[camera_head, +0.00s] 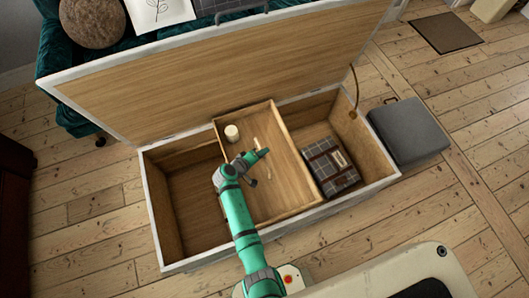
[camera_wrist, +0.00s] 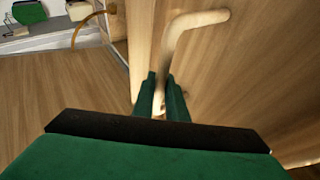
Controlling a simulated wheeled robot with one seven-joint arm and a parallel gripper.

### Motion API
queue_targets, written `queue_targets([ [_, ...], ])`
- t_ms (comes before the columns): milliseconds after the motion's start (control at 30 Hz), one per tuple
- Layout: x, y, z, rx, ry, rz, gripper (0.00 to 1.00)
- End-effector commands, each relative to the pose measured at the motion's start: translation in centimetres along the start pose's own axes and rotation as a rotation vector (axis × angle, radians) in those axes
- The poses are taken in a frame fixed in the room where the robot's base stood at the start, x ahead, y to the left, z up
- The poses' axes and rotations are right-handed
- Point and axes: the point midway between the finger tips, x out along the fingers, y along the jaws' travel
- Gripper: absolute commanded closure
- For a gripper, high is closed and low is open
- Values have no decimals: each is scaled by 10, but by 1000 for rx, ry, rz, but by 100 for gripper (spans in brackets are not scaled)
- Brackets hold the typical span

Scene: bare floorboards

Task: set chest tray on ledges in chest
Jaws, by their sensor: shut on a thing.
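The chest (camera_head: 155,215) stands open, its wood-lined lid (camera_head: 230,75) raised at the back. The chest tray (camera_head: 290,185), a shallow wooden box, lies crosswise over the middle of the chest, near rim height and slightly turned. Whether it touches the ledges cannot be told. A pale candle-like cylinder (camera_head: 232,132) is at its back left. My gripper (camera_head: 264,152) is over the tray, shut on its pale wooden handle; the handle (camera_wrist: 190,22) runs down between my fingers (camera_wrist: 162,82) in the wrist view. My arm hides part of the tray's left side.
A plaid case (camera_head: 330,165) lies in the chest's right part; the left part (camera_head: 195,195) looks empty. A grey ottoman (camera_head: 408,132) stands close to the chest's right end. A teal sofa (camera_head: 60,60) is behind the lid. Floorboards to the left are clear.

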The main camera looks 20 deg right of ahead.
Motion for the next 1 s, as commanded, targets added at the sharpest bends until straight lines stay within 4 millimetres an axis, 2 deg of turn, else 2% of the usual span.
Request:
queue_targets([
  [433,6,10,3,11,-6,7,100],
  [1000,6,9,2,8,-3,6,100],
])
